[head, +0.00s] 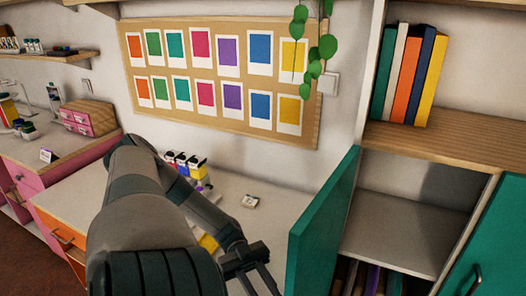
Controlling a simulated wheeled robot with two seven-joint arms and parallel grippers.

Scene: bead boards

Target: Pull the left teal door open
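The left teal door (322,228) stands swung out from the cabinet, with its inner face and edge showing. Its handle is not visible. Behind it the cabinet's grey shelf (398,232) is exposed. The right teal door (492,250) looks shut and has a dark handle (467,282). My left gripper (257,283) is at the bottom edge, left of the open door. Its fingers run out of the picture, so I cannot tell whether it touches the door or how far its fingers are apart. My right gripper is not in view.
Upright books (408,75) stand on the wooden shelf above. A worktop (260,190) with small paint bottles (185,163) lies behind my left arm. A board of coloured cards (220,80) and a hanging plant (315,68) are on the wall.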

